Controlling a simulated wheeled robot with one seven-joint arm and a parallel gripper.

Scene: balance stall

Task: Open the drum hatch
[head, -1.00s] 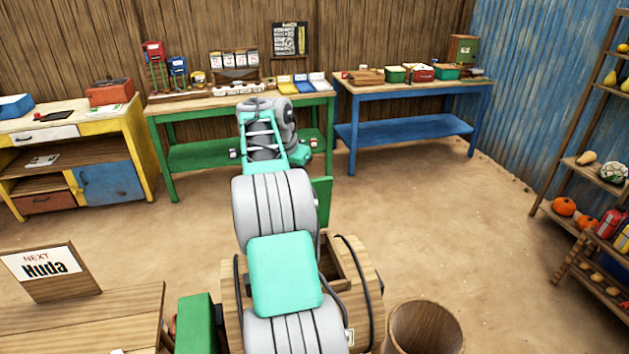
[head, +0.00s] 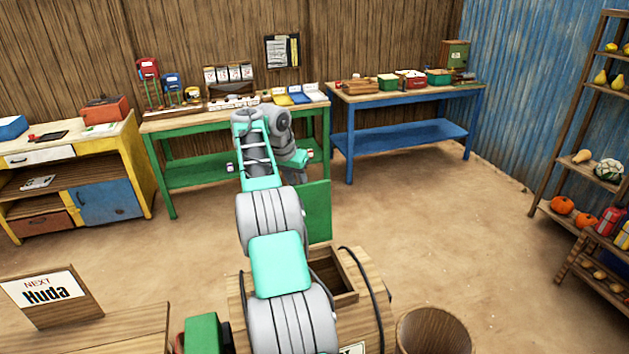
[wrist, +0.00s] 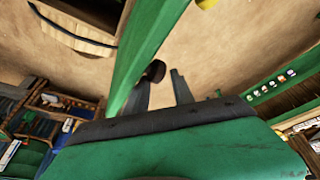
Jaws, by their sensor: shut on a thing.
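The wooden drum (head: 378,331) lies in front of me in the head view, with dark hoops and a dark rectangular opening in its top. The green hatch (head: 318,212) stands upright at the far side of that opening, swung clear of it. In the wrist view the hatch is the long green panel (wrist: 150,35), with a dark round knob (wrist: 155,72) on it. My gripper (wrist: 161,90) has its two grey fingers at the knob and is shut on it. In the head view my arm hides part of the drum and hatch, and the grip is not clear there.
A round wooden bin (head: 434,332) stands right of the drum. A wooden counter with a "Huda" sign (head: 50,297) is at the left front. Green (head: 235,119) and blue (head: 405,88) workbenches line the back. A produce shelf (head: 570,130) stands at right. The middle floor is clear.

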